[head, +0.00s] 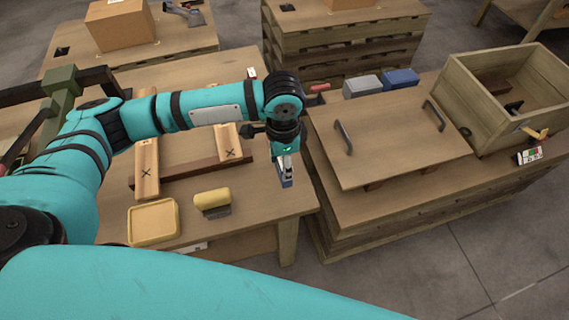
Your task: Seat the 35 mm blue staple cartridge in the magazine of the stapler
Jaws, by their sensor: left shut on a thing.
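My left gripper (286,158) points down over the right edge of the near left bench. It is shut on a small blue-and-grey piece (287,178), which looks like the blue staple cartridge; its size cannot be read. A grey block (362,87) and a blue block (401,78) lie side by side at the back of the right bench; I cannot tell whether they are cartridges. A grey tool (184,12) on the far left bench may be the stapler, but its magazine cannot be made out. My right gripper is out of view.
A wooden board with two dark handles (388,136) covers much of the right bench (405,192), beside an open wooden crate (478,100). The left bench holds a yellow tray (153,222), a yellow-handled scraper (212,200) and marked wooden blocks (147,166). A cardboard box (121,24) stands behind.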

